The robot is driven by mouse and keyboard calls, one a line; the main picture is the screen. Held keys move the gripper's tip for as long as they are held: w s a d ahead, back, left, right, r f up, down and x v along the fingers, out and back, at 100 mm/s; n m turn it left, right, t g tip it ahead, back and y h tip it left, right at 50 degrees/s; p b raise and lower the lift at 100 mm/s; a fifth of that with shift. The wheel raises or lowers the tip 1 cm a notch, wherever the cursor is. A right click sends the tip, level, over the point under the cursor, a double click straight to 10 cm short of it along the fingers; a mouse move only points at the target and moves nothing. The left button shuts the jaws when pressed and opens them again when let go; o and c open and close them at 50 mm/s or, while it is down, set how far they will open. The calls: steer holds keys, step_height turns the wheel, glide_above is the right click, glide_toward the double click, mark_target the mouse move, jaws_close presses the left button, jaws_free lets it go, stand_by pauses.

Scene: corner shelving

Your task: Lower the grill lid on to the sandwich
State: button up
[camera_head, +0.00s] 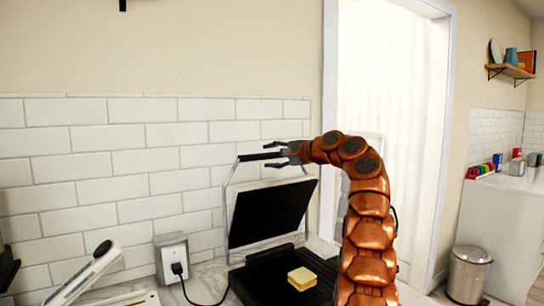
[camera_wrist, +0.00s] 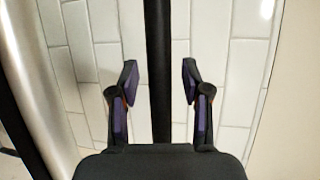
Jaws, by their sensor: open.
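The grill lid (camera_head: 270,212) is raised, a dark plate tilted up on a metal frame. Its dark handle bar (camera_head: 260,156) runs across the top of the frame. The sandwich (camera_head: 302,278) lies on the dark ribbed lower grill plate (camera_head: 262,284), toward its right front. My gripper (camera_head: 272,154) is at the right part of the handle, with its fingers pointing left. In the wrist view the handle (camera_wrist: 158,70) runs between the two spread fingers, with a gap visible on each side. My gripper is open.
A wall outlet box (camera_head: 172,256) with a plugged-in cord is left of the grill. A white long-handled object (camera_head: 84,274) lies at the lower left. The tiled wall (camera_head: 120,165) stands close behind the grill. A bin (camera_head: 468,272) stands far right.

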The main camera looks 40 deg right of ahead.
steer(key=shift+c, duration=0.4)
jaws_close()
